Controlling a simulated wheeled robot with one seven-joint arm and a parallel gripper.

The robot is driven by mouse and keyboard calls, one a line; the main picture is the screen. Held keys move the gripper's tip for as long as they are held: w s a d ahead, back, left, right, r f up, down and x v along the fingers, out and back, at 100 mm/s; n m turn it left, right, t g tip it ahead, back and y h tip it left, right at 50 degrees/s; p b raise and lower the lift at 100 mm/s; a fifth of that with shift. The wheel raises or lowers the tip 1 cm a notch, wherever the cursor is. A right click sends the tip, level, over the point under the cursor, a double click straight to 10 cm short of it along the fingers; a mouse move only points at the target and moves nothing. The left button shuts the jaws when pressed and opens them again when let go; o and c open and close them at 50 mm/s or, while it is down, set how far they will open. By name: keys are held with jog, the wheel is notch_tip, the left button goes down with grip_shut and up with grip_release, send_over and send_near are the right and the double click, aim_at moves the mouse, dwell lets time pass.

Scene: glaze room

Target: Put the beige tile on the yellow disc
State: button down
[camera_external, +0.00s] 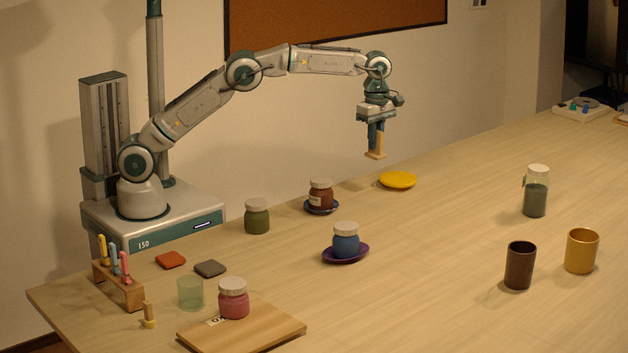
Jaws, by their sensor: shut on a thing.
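My gripper (376,134) points down and is shut on the beige tile (377,152). The tile shows an upright part between the fingers and a flat foot at the bottom; the fingers hide some of it. It hangs above the far part of the table. The yellow disc (398,180) lies flat on the table, a little below and to the right of the tile in the picture. Nothing rests on the disc. The tile and disc are apart.
A brown jar (320,194) on a dark saucer stands left of the disc. A blue jar (346,241) on a purple saucer (359,254) is nearer. A green jar (257,217) stands further left. The table right of the disc is clear up to a tall jar (536,196).

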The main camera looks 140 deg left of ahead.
jog(key=s+a+f, duration=0.1)
jog(key=a, duration=0.1)
jog(key=s+a+f+p, duration=0.1)
jog(key=a+f, duration=0.1)
jog(key=s+a+f+p, duration=0.1)
jog(key=a, duration=0.2)
jog(key=shift+f, duration=0.35)
jog(key=shift+f+p, duration=0.4)
jog(key=shift+f, duration=1.55)
jog(key=shift+f, duration=0.15)
jog(key=c, duration=1.4)
grip_release()
notch_tip(320, 180, up, 12)
jog(key=p, duration=0.1)
jog(key=shift+p, duration=0.35)
jog(key=shift+r, duration=0.2)
